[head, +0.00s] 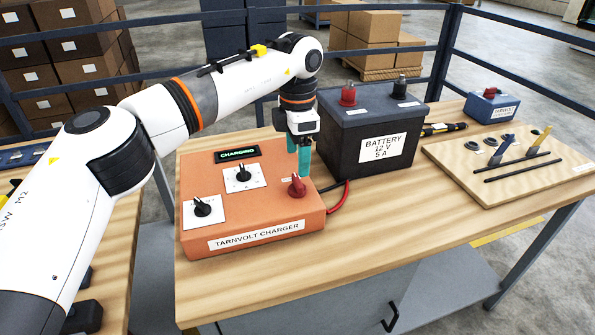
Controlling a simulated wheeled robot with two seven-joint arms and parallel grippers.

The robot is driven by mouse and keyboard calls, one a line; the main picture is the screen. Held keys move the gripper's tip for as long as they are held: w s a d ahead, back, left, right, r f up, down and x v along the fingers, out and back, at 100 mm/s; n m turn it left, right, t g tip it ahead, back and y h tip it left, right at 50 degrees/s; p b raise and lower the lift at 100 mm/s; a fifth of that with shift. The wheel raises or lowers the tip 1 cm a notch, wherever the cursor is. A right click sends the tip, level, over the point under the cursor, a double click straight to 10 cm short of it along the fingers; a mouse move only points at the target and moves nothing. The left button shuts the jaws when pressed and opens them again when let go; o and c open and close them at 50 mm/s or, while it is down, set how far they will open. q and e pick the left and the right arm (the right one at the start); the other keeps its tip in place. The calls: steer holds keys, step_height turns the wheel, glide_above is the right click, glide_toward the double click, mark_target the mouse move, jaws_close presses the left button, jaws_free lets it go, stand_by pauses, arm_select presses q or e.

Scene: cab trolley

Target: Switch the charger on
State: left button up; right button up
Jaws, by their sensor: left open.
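The orange charger (255,222), labelled TARNVOLT CHARGER, sits on the wooden trolley top. Its dark display (237,154) is lit and reads CHARGING in green. Two black knobs, one at the front left (203,207) and one in the middle (242,174), sit on white plates. A red knob (297,188) is at the charger's right side. My left gripper (299,163) points down with teal fingers, open and empty, just above and behind the red knob. I cannot tell whether it touches the knob. My right gripper is not in view.
A black battery (342,142), labelled 12 V 5 A, stands right behind the charger, with a red cable (339,198) between them. A wooden board (500,180) with tools and a blue box (490,106) lie farther right. The front tabletop is clear. Railings surround the back.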

mark_target(298, 179)
arm_select(q)
step_height(298, 179, up, 6)
steer(key=shift+f, duration=0.1)
stand_by(0.4)
